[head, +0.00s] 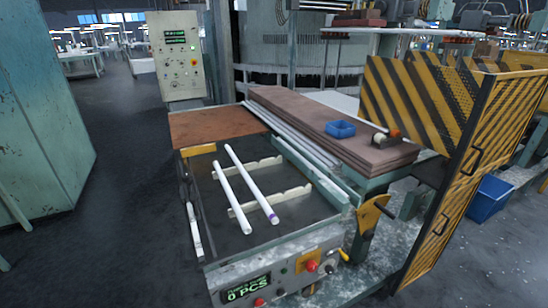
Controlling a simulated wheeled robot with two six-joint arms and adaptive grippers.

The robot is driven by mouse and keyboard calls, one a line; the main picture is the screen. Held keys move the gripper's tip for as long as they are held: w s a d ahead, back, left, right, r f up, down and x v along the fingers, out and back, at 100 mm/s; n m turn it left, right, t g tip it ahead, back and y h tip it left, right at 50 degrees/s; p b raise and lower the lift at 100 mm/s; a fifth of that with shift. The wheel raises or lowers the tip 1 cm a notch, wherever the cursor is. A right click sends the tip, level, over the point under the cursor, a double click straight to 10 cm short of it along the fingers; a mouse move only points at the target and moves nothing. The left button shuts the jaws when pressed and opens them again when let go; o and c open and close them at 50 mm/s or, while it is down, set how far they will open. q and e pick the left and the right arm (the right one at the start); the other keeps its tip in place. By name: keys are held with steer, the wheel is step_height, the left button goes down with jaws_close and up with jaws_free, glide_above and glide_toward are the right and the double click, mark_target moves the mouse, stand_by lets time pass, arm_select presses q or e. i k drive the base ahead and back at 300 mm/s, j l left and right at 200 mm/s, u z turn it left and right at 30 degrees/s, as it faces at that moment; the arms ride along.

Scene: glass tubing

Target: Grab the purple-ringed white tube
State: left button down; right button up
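The purple-ringed white tube (251,182) lies across two cream notched racks (292,194) on the dark bed of the machine. Its purple ring is at the near, lower-right end. A second white tube (231,190) lies to its left, apart from it, and shows no purple ring. Both tubes run from the upper left to the lower right. Neither of my grippers is in view.
A control panel reading "0 PCS" (247,289) fronts the machine. Brown boards (300,112) behind carry a small blue tray (340,129). A yellow-black striped guard (415,95) and yellow mesh gate (480,160) stand right. Dark floor (110,240) is open left.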

mark_target(274, 220)
steer(key=i+l+u, duration=0.15)
steer(key=u, duration=0.2)
steer(key=i+l+u, duration=0.1)
steer(key=u, duration=0.3)
steer(key=i+l+u, duration=0.1)
steer(key=l+u, duration=0.25)
steer(key=j, duration=0.1)
